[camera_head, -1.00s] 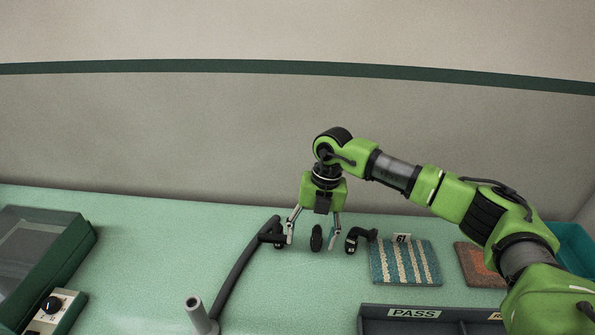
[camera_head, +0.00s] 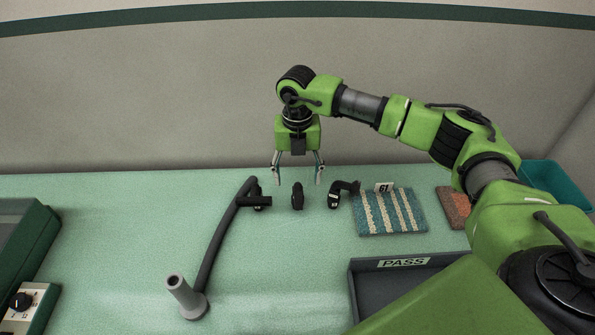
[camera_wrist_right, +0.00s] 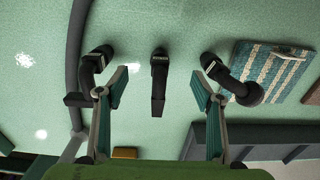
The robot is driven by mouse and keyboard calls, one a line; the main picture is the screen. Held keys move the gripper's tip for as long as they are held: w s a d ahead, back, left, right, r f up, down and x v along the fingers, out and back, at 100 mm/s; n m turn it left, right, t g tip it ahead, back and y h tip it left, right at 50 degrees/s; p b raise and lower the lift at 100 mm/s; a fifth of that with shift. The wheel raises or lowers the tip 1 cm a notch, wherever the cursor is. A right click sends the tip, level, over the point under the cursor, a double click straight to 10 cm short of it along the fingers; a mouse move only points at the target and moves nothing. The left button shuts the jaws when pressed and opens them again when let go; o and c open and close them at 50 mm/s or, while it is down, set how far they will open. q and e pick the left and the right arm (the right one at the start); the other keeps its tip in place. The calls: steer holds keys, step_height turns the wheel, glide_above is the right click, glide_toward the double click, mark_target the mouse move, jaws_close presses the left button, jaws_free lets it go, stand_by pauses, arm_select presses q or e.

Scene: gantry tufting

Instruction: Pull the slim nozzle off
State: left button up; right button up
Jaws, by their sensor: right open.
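A small slim black piece (camera_head: 297,196), which looks like the slim nozzle, is on the green table between two other black fittings. It also shows in the right wrist view (camera_wrist_right: 159,85), centred between my fingers, apart from the hose. My right gripper (camera_head: 297,179) is open and empty, pointing down, its fingertips just above and behind this piece in the head view. In the right wrist view both fingers (camera_wrist_right: 160,100) are spread on either side of it. I see no contact. My left gripper is out of view.
A dark hose (camera_head: 213,240) runs from a grey pipe socket (camera_head: 183,293) to a black fitting (camera_head: 256,201). Another bent black fitting (camera_head: 341,190) is at right, beside a striped carpet sample (camera_head: 390,212). A grey PASS tray (camera_head: 361,288) is in front; a teal bin (camera_head: 548,180) stands far right.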

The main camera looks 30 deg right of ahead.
mark_target(298, 190)
step_height(298, 190, down, 2)
steer(key=shift+f+b, duration=0.1)
steer(key=shift+b, duration=0.5)
steer(key=shift+f+b, duration=1.5)
steer(key=shift+f, duration=0.6)
steer(key=shift+c, duration=0.3)
jaws_close()
steer(key=shift+c, duration=2.2)
jaws_free()
steer(key=shift+r, duration=0.1)
step_height(298, 190, up, 12)
steer(key=shift+f, duration=0.1)
